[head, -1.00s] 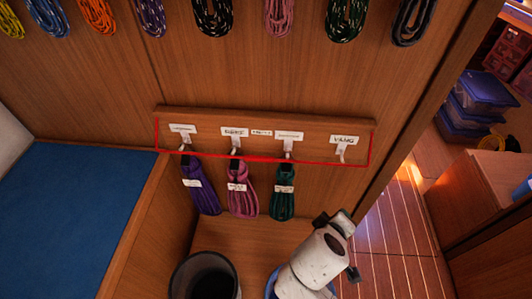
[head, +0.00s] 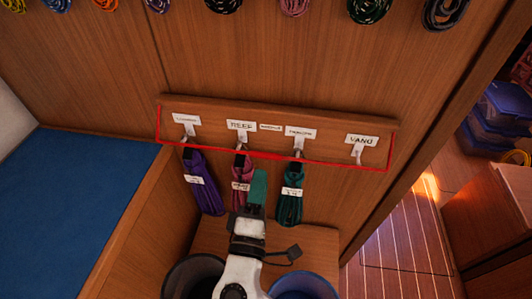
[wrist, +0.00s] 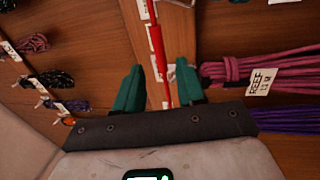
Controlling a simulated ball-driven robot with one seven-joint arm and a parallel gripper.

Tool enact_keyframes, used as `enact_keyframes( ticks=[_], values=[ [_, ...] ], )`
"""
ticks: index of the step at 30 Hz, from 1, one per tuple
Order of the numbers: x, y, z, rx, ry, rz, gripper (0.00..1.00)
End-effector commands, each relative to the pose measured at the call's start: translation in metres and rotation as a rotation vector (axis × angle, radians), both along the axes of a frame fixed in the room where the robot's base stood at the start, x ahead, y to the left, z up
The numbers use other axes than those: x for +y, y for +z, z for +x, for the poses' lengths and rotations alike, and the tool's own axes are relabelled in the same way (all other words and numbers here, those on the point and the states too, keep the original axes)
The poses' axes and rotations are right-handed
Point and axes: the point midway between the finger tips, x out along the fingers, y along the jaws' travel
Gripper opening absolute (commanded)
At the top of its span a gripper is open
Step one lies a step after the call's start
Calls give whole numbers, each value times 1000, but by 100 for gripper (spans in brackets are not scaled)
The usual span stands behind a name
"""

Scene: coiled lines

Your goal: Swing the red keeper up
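The red keeper (head: 340,164) is a thin red bar with upturned ends, running low across the front of the wooden hook rail (head: 225,108). In the wrist view its thicker red sleeve (wrist: 157,50) and thin bar show ahead of and between my fingertips. My gripper (head: 258,188) has teal fingers and is raised below the rail, in front of the pink coil (head: 241,165). In the wrist view my gripper (wrist: 160,88) is open, its fingers apart. I cannot tell whether the bar lies between them in depth.
A purple coil (head: 205,185) and a green coil (head: 290,205) hang left and right of my gripper. The VANG hook (head: 358,150) is bare. More coils (head: 370,10) hang above. A dark bin (head: 180,275) and a blue-rimmed bin (head: 303,278) stand below. A blue cushion (head: 70,200) lies left.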

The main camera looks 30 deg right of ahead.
Motion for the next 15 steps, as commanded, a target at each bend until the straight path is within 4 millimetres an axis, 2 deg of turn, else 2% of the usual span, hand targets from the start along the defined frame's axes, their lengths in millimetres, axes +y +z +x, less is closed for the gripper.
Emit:
enact_keyframes(
  ticks=[9, 15],
  values=[
    [-33, 13, 45, -1, -4, 1, 39],
    [-43, 16, 59, 1, -2, 1, 39]
  ],
)
